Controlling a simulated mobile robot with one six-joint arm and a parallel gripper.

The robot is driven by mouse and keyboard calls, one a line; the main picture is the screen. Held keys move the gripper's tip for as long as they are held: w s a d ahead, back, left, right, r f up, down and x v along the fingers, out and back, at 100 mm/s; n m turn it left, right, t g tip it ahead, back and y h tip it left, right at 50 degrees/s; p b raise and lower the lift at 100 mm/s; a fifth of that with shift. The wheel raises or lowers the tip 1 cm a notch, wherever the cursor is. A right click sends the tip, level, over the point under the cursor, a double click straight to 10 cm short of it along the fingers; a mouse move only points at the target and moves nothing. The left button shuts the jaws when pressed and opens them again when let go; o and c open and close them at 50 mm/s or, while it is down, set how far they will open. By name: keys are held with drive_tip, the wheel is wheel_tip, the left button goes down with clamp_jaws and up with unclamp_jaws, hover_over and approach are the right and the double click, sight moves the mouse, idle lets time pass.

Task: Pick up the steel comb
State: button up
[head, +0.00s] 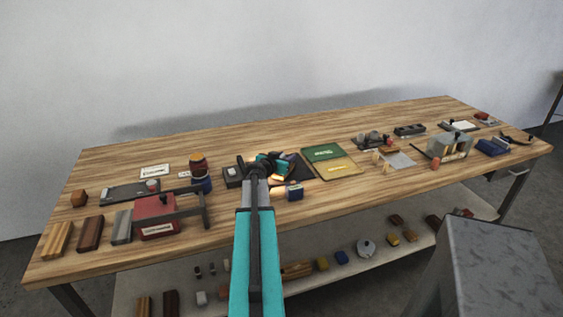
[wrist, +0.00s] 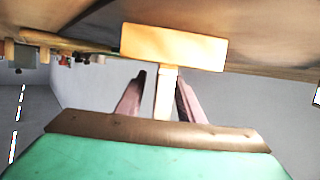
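I cannot single out the steel comb for certain in either view. In the wrist view, a pale, brightly lit block (wrist: 173,46) with a narrow stem (wrist: 165,93) shows ahead of my gripper (wrist: 160,82); I cannot tell what it is. The stem lies between the two fingers, nearer the right one, with a gap at the left finger. The fingers stand apart. In the head view, my teal arm reaches to the middle of the wooden table (head: 240,143), and its end hides part of the small things there.
At left stand a red box (head: 155,213) and a dark round jar (head: 199,168). A clear case (head: 450,147) stands at right. A lower shelf (head: 350,275) holds several small objects. The back strip is clear.

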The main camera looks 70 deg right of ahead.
idle(0.5)
clamp_jaws()
drive_tip(key=shift+r, duration=0.1)
drive_tip(key=shift+r+b, duration=0.6)
drive_tip(key=shift+r, duration=1.15)
drive_tip(key=s+a, duration=0.2)
drive_tip(key=s+a+b, duration=0.1)
drive_tip(key=s+a, duration=0.1)
drive_tip(key=a, duration=0.1)
drive_tip(key=s+a+b, duration=0.1)
drive_tip(key=s+a, duration=0.2)
drive_tip(key=shift+s+a+r, duration=0.1)
drive_tip(key=shift+r, duration=0.25)
drive_tip(key=shift+f+b, duration=0.15)
drive_tip(key=shift+b, duration=0.55)
drive_tip(key=s+a+b, duration=0.1)
drive_tip(key=a+b, duration=0.1)
drive_tip(key=b, duration=0.4)
drive_tip(key=shift+s, duration=0.35)
drive_tip(key=shift+s+d+b, duration=0.1)
drive_tip(key=shift+b, duration=0.75)
